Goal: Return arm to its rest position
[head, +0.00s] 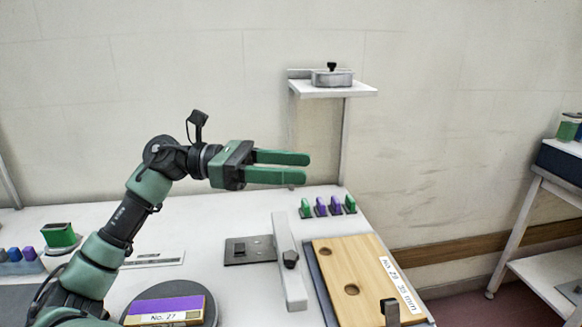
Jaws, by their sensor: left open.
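My left arm comes in from the left and its gripper (308,168) is raised above the white table (205,220), pointing right. Its two green fingers are apart with nothing between them. The gripper touches nothing that I can see. My right gripper does not show in the head view.
A wooden board (352,275) labelled No. 29 lies at the table's right, beside a grey bar (288,265). Several green and purple pieces (328,208) stand behind. A purple-topped block (168,306) labelled No. 27 sits in front. A raised shelf (335,90) holds a lidded box (332,78).

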